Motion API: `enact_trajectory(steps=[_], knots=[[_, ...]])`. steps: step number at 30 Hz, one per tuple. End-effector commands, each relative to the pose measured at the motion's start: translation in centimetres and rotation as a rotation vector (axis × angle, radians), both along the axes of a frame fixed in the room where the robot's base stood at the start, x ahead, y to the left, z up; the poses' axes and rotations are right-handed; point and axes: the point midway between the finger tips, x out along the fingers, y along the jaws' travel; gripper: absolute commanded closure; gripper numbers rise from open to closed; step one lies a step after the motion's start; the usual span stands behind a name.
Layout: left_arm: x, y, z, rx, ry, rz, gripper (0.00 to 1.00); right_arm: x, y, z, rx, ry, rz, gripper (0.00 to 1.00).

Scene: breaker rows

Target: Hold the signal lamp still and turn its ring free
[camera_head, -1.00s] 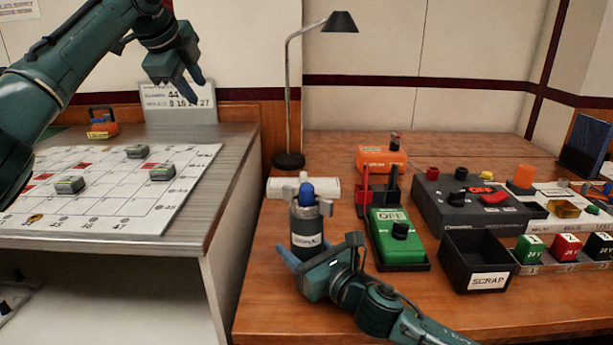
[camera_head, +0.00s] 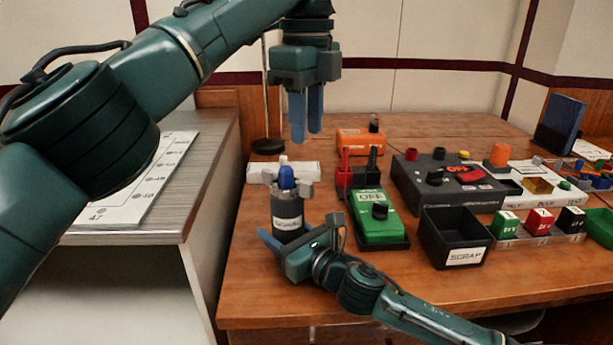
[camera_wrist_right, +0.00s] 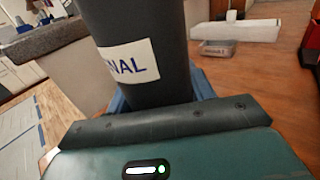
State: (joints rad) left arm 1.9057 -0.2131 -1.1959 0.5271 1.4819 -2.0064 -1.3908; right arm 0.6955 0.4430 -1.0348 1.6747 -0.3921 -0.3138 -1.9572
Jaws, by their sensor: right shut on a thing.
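The signal lamp (camera_head: 287,210) is a dark grey upright cylinder with a white label, standing at the left of the wooden bench. A grey winged ring (camera_head: 304,188) sits at its top around a blue lens (camera_head: 287,178). My right gripper (camera_head: 284,240) is shut on the lamp's lower body. The right wrist view shows the lamp body (camera_wrist_right: 135,50) between the blue fingers, its label partly cut off. My left gripper (camera_head: 306,138) points down above and slightly behind the lamp, empty, its two blue fingers apart with a narrow visible gap.
A green tester (camera_head: 375,220) stands right of the lamp, with red and black holders (camera_head: 345,180) behind it. A black scrap bin (camera_head: 450,238) and a dark control box (camera_head: 440,185) are farther right. A white box (camera_head: 315,171) lies behind the lamp.

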Motion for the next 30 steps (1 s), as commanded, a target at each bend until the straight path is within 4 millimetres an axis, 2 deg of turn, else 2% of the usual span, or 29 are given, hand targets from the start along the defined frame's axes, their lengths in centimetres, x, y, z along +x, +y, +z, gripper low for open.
enact_trajectory(steps=[9, 15, 20, 28, 30], knots=[[0.0, 0.1, -6.0, -0.001, -0.001, 0.000, 0.69, 0.0, 0.0, 0.3, 0.002, -0.005, 0.001, 0.88], [0.1, 0.1, -8.7, -0.001, -0.002, 0.002, 0.69, 0.0, 0.0, 0.3, 0.002, -0.005, 0.001, 0.88], [0.0, 0.1, -9.6, -0.002, -0.001, 0.003, 0.69, 0.0, 0.0, 0.3, 0.002, -0.005, 0.001, 0.88], [0.1, 0.1, -9.7, -0.003, -0.002, 0.003, 0.69, 0.0, 0.0, 0.3, 0.002, -0.005, 0.001, 0.88], [0.1, 0.1, -9.7, -0.003, -0.002, 0.003, 0.74, 0.0, 0.0, 0.3, 0.002, -0.005, 0.001, 0.88]])
